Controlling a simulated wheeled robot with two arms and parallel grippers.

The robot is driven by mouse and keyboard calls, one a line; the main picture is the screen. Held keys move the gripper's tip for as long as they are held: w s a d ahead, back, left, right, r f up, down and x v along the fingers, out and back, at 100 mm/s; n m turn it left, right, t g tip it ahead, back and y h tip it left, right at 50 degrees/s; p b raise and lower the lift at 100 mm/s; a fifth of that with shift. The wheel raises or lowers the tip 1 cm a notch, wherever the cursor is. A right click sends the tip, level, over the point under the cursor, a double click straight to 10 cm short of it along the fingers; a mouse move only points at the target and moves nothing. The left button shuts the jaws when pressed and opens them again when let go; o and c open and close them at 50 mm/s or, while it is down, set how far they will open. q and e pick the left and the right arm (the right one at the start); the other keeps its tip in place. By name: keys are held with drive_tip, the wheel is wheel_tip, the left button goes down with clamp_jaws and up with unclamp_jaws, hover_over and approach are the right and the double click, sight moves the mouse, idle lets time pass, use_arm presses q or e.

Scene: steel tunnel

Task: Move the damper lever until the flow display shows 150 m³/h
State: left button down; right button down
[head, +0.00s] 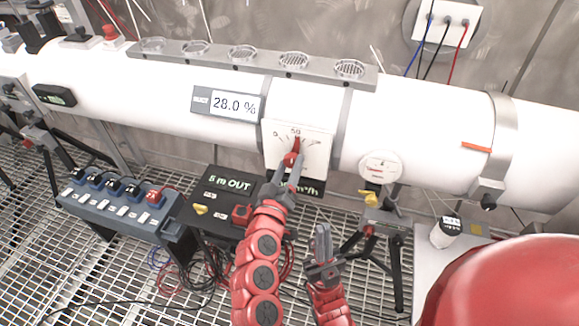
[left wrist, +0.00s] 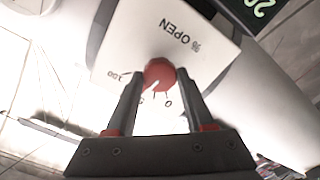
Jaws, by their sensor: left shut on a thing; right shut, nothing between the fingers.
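The damper lever's red knob (head: 290,158) sits on a white scale plate (head: 317,150) on the pipe, with marks 0 and 50 legible. My left gripper (head: 292,168) is shut on the knob. In the left wrist view, the red knob (left wrist: 160,74) lies between the fingertips, and the plate (left wrist: 215,55) reads "% OPEN" upside down. The flow display (head: 312,188), marked m³/h, is below the plate; my left gripper hides its digits in the head view. A dark display with green digits (left wrist: 262,8) is cut off in the left wrist view. My right gripper (head: 322,240) is shut and empty, lower right.
A grey display (head: 233,104) on the pipe reads 28.0 %. A socket strip (head: 115,205) stands at the left, a tripod (head: 377,235) at the right. A large red rounded object (head: 510,285) fills the lower right corner.

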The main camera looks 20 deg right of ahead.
use_arm(q)
drive_tip(key=shift+r, duration=0.1)
drive_tip(key=shift+c, duration=1.4)
unclamp_jaws()
drive_tip(key=shift+s+a, duration=0.2)
drive_tip(key=shift+s, duration=0.2)
drive_tip(key=p+v, duration=0.6)
drive_tip(key=v, duration=1)
drive_tip(key=shift+a+p, duration=0.25)
drive_tip(key=shift+p, duration=0.05)
drive_tip(key=shift+s, duration=0.1)
